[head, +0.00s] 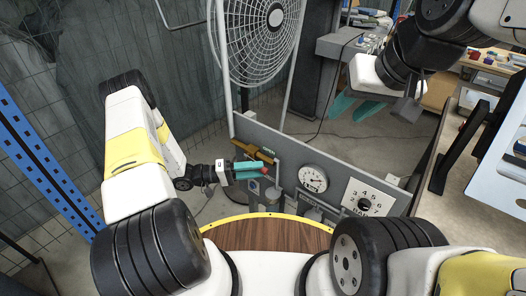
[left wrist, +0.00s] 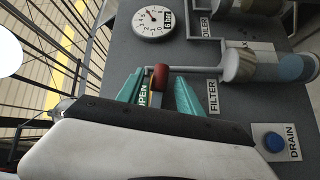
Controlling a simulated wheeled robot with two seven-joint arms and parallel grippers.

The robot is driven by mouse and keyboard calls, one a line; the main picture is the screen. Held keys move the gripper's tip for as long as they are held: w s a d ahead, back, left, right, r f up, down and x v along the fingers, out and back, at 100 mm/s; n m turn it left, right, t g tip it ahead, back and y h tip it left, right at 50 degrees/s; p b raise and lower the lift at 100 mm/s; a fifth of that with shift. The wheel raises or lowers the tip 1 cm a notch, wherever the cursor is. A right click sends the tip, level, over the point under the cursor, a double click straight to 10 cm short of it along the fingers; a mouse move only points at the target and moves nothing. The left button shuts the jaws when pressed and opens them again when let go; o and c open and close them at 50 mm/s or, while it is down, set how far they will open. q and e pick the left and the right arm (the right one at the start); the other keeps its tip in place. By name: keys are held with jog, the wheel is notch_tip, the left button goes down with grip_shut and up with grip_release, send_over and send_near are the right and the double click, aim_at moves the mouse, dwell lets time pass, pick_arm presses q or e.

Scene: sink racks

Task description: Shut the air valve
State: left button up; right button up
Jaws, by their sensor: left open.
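The valve handle has a red end (left wrist: 159,77) and shows between the two teal fingers of my left gripper (left wrist: 158,92) in the left wrist view. A green OPEN label (left wrist: 143,95) is beside it, partly covered by a finger. In the head view my left gripper (head: 252,171) is at the left part of the grey panel (head: 285,150), and a bit of red (head: 265,173) shows at its fingers. The fingers are apart; whether they touch the handle I cannot tell. My right gripper (head: 356,106) is open and empty, high at the upper right, away from the panel.
A blue rack post (head: 45,160) is at left and a workbench (head: 465,200) at right.

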pick_arm(q)
jog(key=a, duration=0.5)
jog(key=shift+s+a+f, duration=0.15)
jog(key=shift+s, duration=0.2)
jog(key=shift+c, duration=0.2)
